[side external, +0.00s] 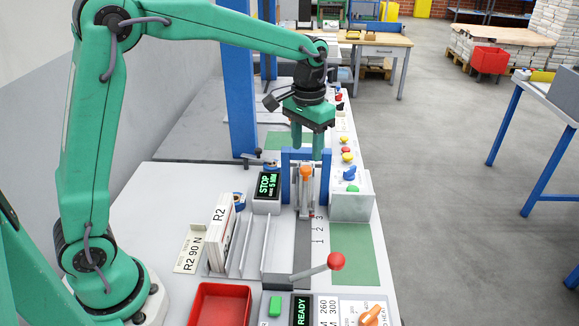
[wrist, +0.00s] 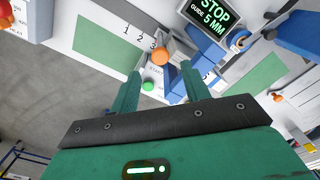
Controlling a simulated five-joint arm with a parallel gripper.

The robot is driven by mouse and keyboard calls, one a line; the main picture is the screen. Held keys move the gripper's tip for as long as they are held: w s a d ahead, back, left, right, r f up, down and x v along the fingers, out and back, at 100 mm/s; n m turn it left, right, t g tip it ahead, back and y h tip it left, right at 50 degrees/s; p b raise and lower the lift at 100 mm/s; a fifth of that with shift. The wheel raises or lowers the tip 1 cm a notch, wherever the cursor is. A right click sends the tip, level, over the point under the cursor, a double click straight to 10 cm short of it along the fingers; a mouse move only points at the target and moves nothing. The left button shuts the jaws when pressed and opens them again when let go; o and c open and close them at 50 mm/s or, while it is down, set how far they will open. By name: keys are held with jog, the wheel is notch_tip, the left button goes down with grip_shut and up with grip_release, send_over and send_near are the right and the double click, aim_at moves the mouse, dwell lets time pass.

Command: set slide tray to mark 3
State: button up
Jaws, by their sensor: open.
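The slide track (side external: 303,240) runs along the bench, with the printed marks 1, 2 and 3 (side external: 319,228) on its right side. A grey metal part with an orange knob (side external: 306,173) stands at its far end, beyond mark 3, by a blue frame (side external: 285,176); I take it for the slide tray. The wrist view shows the marks (wrist: 140,37) and an orange top (wrist: 180,50) just past the 3. My gripper (side external: 308,150) points down above and just behind the knob. Its fingers are apart and empty in the wrist view (wrist: 161,84). The tray's exact edge is unclear.
A display reading "STOP GUIDE 5 MM" (side external: 268,186) stands left of the knob. A red-ball lever (side external: 336,261), red bin (side external: 220,304) and R2 rack (side external: 222,232) are nearer. The green pad (side external: 367,256) is bare.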

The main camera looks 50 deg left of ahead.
jog(key=shift+r, duration=1.3)
jog(key=shift+s+a+r, duration=0.1)
jog(key=shift+s+r, duration=0.15)
jog(key=shift+s, duration=0.05)
jog(key=s+a+r+t, duration=0.1)
jog(key=s+t, duration=0.1)
jog(key=s, duration=0.9)
jog(key=s+a+t, duration=0.2)
jog(key=s+t, duration=0.1)
jog(key=s, duration=0.8)
jog(key=shift+s+a+r+t, duration=0.25)
jog(key=shift+s+r+t, duration=0.05)
jog(key=shift+s+r, duration=0.1)
